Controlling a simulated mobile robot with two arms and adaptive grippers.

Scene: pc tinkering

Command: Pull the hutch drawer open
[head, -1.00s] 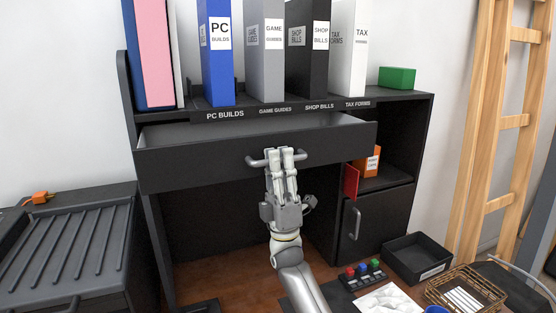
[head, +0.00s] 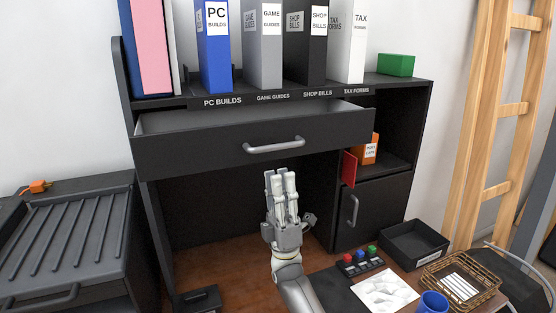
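The black hutch drawer (head: 205,156) stands pulled out under the binder shelf, and part of its grey inside shows above its front. Its curved metal handle (head: 273,146) is bare and fully in view. My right gripper (head: 281,174) is below the handle and apart from it, with its fingers pointing up toward the drawer. Its fingers look close together, but I cannot tell if they are fully shut; nothing shows between them. My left gripper is not in view.
Labelled binders (head: 213,50) stand on the hutch shelf. A black cabinet door (head: 375,211) and an orange box (head: 367,150) are at right. A black tray (head: 413,245), wire basket (head: 462,280), blue cup (head: 432,303) and button box (head: 361,262) lie on the desk's right side.

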